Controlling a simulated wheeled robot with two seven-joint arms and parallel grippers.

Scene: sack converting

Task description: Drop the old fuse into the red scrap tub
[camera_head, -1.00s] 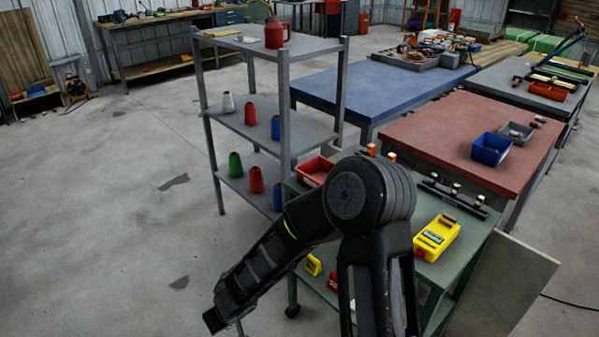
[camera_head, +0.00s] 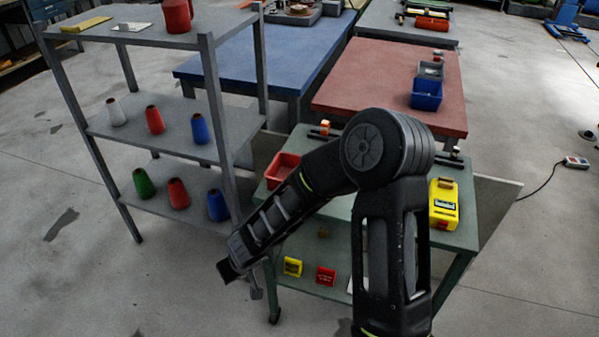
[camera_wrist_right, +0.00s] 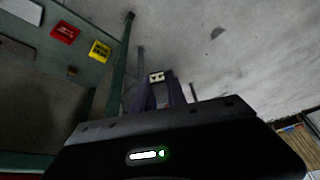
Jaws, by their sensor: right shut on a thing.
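A red open tub (camera_head: 283,168) stands on the top of the green cart at its left side, partly hidden by my right arm. My right gripper (camera_head: 256,288) hangs at the left of the cart, lower than the tub and clear of the shelf. In the right wrist view its fingers (camera_wrist_right: 160,92) are shut on a small pale piece with dark marks (camera_wrist_right: 156,77), which looks like the old fuse. The piece is too small to make out in the head view. My left gripper is not in view.
The green cart (camera_head: 463,215) carries a yellow device (camera_head: 443,204); its lower shelf holds a yellow block (camera_head: 292,267) and a red block (camera_head: 326,276). A grey shelf (camera_head: 160,133) with several cones stands at left. Open floor lies at front left.

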